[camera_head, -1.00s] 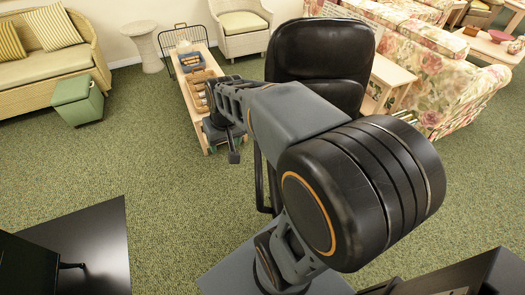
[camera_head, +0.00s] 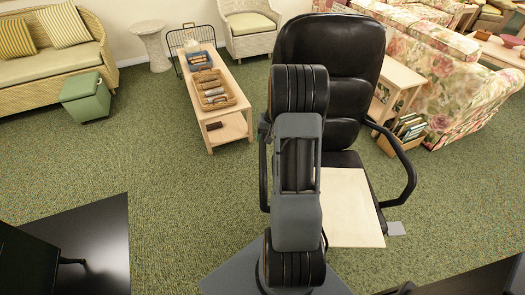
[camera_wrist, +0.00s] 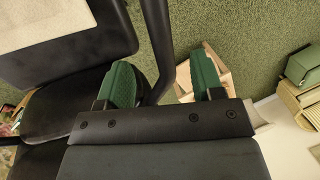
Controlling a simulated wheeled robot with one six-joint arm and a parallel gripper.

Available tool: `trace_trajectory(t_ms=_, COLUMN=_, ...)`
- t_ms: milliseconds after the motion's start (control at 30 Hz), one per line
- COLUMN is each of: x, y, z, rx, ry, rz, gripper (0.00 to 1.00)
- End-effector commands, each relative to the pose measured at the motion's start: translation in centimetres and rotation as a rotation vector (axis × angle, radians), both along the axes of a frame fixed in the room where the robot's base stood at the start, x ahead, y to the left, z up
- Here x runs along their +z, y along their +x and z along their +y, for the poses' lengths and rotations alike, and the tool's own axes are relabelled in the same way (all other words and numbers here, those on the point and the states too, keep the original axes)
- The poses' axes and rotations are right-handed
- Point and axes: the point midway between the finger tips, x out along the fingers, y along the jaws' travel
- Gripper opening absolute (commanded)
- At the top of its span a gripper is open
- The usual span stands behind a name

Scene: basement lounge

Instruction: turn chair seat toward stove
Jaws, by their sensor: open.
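A black office chair (camera_head: 330,45) stands in front of me, its padded backrest toward the far side. A flat cream panel (camera_head: 352,208) lies on its seat; it also shows in the wrist view (camera_wrist: 45,25). The right armrest (camera_head: 405,165) is clear; the left one is mostly behind my arm. In the wrist view, my gripper (camera_wrist: 162,66) is open, with green fingers apart. A dark armrest (camera_wrist: 157,35) appears between the fingers; I cannot tell whether they touch it. I cannot clearly identify a stove.
A black boxlike object with a handle (camera_head: 30,265) stands on a dark panel (camera_head: 105,225) at lower left. A low wooden table (camera_head: 232,130) holds baskets. A green ottoman (camera_head: 88,98) stands left, a floral sofa (camera_head: 455,90) right.

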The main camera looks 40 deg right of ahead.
Motion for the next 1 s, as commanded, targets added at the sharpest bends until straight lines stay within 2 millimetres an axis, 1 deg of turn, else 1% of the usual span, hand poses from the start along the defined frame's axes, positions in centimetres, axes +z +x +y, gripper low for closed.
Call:
trace_trajectory(t_ms=33, x=-1.1, y=0.1, z=0.3, rx=0.000, ry=0.004, rz=0.004, gripper=0.61)
trace_trajectory(t_ms=200, x=-4.0, y=0.5, z=0.7, rx=0.002, ry=0.002, rz=0.003, gripper=0.61)
trace_trajectory(t_ms=400, x=-6.4, y=0.8, z=1.2, rx=0.000, ry=0.001, rz=0.002, gripper=0.61)
trace_trajectory(t_ms=600, x=-7.5, y=1.0, z=1.3, rx=0.000, ry=0.000, rz=0.000, gripper=0.61)
trace_trajectory(t_ms=933, x=-7.7, y=1.0, z=1.4, rx=0.000, ry=-0.001, rz=-0.001, gripper=0.61)
trace_trajectory(t_ms=1000, x=-7.7, y=1.0, z=1.4, rx=0.000, ry=-0.001, rz=-0.001, gripper=0.55)
